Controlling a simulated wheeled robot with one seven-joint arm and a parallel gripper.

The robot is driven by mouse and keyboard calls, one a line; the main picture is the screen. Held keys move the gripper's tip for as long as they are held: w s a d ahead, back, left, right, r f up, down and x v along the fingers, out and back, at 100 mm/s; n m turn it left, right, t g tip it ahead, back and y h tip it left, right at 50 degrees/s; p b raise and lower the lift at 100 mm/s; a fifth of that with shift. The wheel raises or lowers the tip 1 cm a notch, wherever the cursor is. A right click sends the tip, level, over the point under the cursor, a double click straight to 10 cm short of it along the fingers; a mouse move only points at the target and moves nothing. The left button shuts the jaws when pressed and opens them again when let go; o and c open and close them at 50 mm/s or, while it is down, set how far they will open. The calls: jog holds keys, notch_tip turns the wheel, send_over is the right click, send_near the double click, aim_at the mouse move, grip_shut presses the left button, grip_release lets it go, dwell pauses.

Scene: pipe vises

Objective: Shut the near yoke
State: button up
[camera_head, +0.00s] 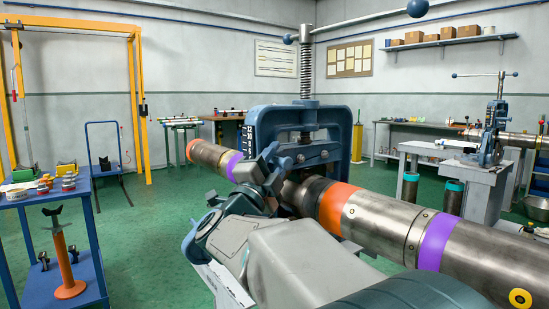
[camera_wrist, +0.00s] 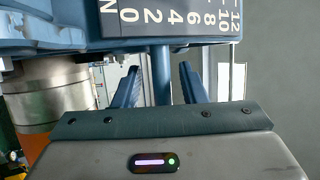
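The near yoke (camera_head: 340,120) is a blue arched frame with a tall screw (camera_head: 306,70) on top. It stands over the long pipe (camera_head: 380,220), and my arm hides its lower front, so I cannot tell whether it is latched. In the wrist view the blue yoke (camera_wrist: 40,22) fills the top, with a number scale (camera_wrist: 165,15). My gripper (camera_head: 272,168) is in front of the yoke's left side, just above the pipe. In the wrist view my gripper (camera_wrist: 158,82) is open. A blue bar (camera_wrist: 162,70) shows between its fingers, with gaps on both sides.
A second blue vise (camera_head: 490,135) stands on a bench at the right. A blue cart (camera_head: 55,195) with small items is at the left.

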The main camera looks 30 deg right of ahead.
jog(key=p+v, duration=0.1)
jog(key=v, duration=1.1)
jog(key=shift+a, duration=0.25)
jog(key=shift+f, duration=0.1)
jog(key=w+a+r+n+t+y+p, duration=0.25)
jog(key=a+r+n+y+p, duration=0.2)
jog(key=n+y+p, duration=0.55)
jog(key=w+a+r+n+t+y+p, duration=0.1)
jog(key=w+a+r+n+y+p, duration=0.2)
jog(key=a+n+y+p, duration=0.5)
jog(key=s+d+n+g+y+p, duration=0.1)
jog(key=s+n+g+p, duration=0.3)
jog(key=s+p, duration=0.5)
jog(key=s+d+n+g+p, duration=0.2)
jog(key=s+n+g+p, duration=0.3)
jog(key=s+g+p, duration=0.3)
jog(key=shift+s+d+g+y+p, duration=0.4)
jog(key=shift+s+p, duration=0.1)
jog(key=shift+s, duration=0.65)
